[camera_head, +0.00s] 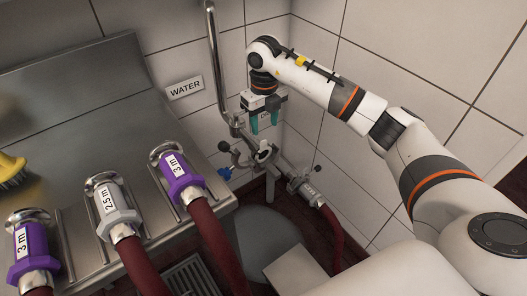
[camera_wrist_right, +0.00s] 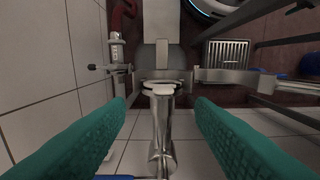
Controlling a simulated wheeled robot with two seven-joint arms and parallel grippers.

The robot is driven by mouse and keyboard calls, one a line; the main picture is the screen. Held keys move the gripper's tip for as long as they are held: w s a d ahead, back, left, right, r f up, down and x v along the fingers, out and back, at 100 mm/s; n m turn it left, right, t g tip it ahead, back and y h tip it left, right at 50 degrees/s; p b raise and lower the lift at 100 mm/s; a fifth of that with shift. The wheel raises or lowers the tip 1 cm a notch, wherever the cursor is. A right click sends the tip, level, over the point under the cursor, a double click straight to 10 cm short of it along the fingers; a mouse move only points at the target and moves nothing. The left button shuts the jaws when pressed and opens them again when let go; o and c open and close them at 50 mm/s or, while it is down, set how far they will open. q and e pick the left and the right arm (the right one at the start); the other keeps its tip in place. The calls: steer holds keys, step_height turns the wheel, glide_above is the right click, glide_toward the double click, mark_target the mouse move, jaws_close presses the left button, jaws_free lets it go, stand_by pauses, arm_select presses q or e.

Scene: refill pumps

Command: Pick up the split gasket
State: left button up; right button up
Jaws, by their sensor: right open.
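A pale white ring-like piece (camera_wrist_right: 162,88), which looks like the split gasket, sits at the end of a shiny metal pipe in the right wrist view. In the head view a small white piece (camera_head: 264,152) shows at the pipe fitting in the corner; its split cannot be made out. My right gripper (camera_head: 265,121) is above this fitting, teal fingers pointing down. In the right wrist view my right gripper (camera_wrist_right: 160,112) is open and empty, with the pipe end and white piece between its fingers in the picture. My left gripper is not in view.
A vertical steel pipe (camera_head: 215,65) stands left of my right gripper. A valve with a blue handle (camera_head: 225,172) is below it. Purple- and grey-collared hoses (camera_head: 115,215) lie over the steel sink at left. Tiled walls close in the corner. A floor drain (camera_wrist_right: 227,55) shows.

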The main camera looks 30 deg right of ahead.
glide_above(263, 151)
step_height(263, 151, down, 6)
steer(key=shift+w+d+r, duration=0.15)
steer(key=shift+r, duration=0.15)
jaws_close()
